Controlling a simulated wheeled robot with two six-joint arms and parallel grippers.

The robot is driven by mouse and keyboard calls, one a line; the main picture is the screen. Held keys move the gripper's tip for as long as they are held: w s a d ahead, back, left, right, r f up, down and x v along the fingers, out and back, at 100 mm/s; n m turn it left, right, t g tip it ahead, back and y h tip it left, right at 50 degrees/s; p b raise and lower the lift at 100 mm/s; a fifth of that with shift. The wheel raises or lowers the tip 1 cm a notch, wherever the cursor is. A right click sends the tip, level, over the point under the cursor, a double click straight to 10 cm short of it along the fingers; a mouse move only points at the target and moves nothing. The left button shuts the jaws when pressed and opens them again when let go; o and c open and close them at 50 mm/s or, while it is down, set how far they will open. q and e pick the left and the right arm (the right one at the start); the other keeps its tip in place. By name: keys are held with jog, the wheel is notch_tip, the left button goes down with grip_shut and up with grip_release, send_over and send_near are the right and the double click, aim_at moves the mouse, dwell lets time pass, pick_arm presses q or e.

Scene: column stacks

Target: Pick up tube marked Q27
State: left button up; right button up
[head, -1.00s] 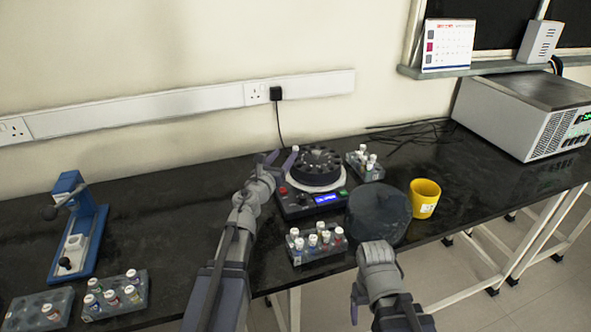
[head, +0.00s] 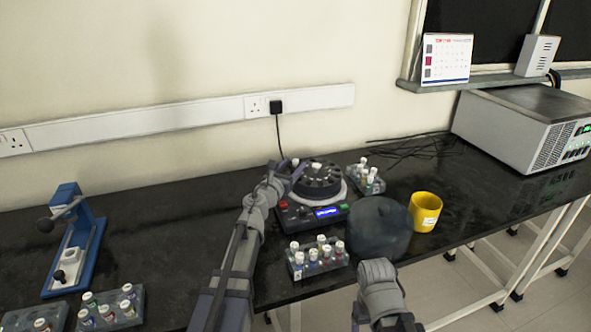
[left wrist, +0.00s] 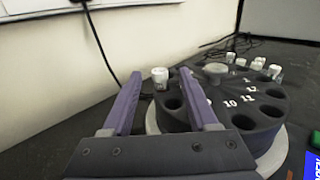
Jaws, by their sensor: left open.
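My left gripper (head: 287,172) is open above the left side of the round black rotor (head: 318,184) of a small centrifuge. In the left wrist view its purple fingers (left wrist: 166,98) point at the rotor (left wrist: 262,105). A white-capped tube (left wrist: 160,76) stands at the rotor's edge, just past and between the fingertips, not gripped. Rotor holes near the numbers 10, 11 and 12 look empty. I cannot read Q27 on any tube. My right arm shows at the bottom, but its gripper is not visible.
Tube racks stand in front of the centrifuge (head: 320,258), behind it at right (head: 366,190) and at far left (head: 132,318). A dark round lid-like object (head: 379,230) and a yellow cup (head: 425,211) stand at right. A blue press (head: 82,240) stands left.

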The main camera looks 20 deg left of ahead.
pick_arm(q)
jog(key=shift+w+d, duration=0.15)
jog(key=shift+w, duration=1)
grip_shut()
